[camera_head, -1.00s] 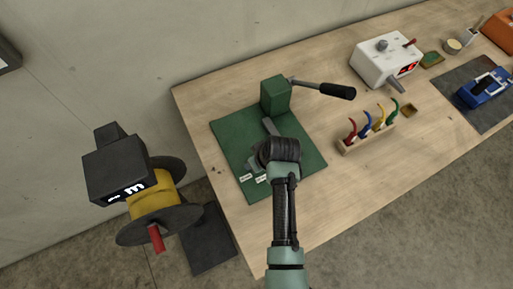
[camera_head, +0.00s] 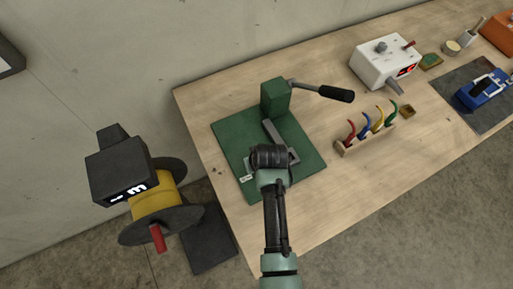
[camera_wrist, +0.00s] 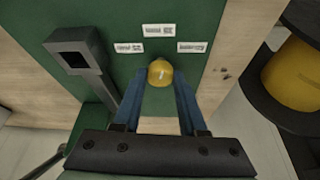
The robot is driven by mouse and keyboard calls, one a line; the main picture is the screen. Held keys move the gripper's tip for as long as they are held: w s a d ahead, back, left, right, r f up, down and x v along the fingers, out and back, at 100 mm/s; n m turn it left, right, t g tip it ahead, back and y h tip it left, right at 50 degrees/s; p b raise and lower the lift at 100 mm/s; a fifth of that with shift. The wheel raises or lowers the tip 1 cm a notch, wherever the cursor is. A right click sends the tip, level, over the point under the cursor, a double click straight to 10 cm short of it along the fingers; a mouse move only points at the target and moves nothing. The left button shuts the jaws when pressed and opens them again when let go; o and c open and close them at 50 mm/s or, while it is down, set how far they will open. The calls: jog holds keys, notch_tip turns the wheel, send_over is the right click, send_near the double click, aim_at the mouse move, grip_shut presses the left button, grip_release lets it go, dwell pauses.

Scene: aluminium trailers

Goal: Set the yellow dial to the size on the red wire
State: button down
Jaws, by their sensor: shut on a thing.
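The yellow dial (camera_wrist: 160,72) is a round knob on the green base plate (camera_wrist: 30,40), seen in the wrist view. My gripper (camera_wrist: 159,88) has its two blue-grey fingers on either side of the dial, shut on it. White labels (camera_wrist: 158,30) with small dark print sit around the dial; I cannot read them. In the head view my wrist covers the dial and fingertips over the green plate (camera_head: 228,135). A curved red wire (camera_head: 351,131) stands in a wooden rack with blue, yellow and green ones. No size on it is readable.
A green block with a black-handled lever (camera_head: 335,93) stands on the plate's back. A grey arm with a square socket (camera_wrist: 76,58) is close beside my gripper. A yellow spool (camera_head: 153,203) is at left. A white machine (camera_head: 382,63) stands further right.

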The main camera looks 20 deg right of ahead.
jog(key=m, duration=0.1)
jog(key=m+h, duration=0.1)
jog(key=m, duration=0.2)
jog(key=shift+w+a+m+g+h+p, duration=0.1)
jog(key=shift+a+m+g+h+p, duration=0.2)
jog(key=shift+h, duration=0.1)
jog(key=shift+w+a+m+g+h+b, duration=0.1)
jog(key=shift+m+g+h+b, duration=0.2)
jog(key=shift+m, duration=0.8)
jog(key=shift+m+g+h+b, duration=0.15)
jog(key=shift+m+h, duration=0.25)
jog(key=shift+m, duration=0.7)
jog(key=shift+c, duration=2.3)
grip_release()
jog(key=b+v, duration=0.1)
jog(key=v, duration=1.2)
jog(key=shift+w, duration=0.15)
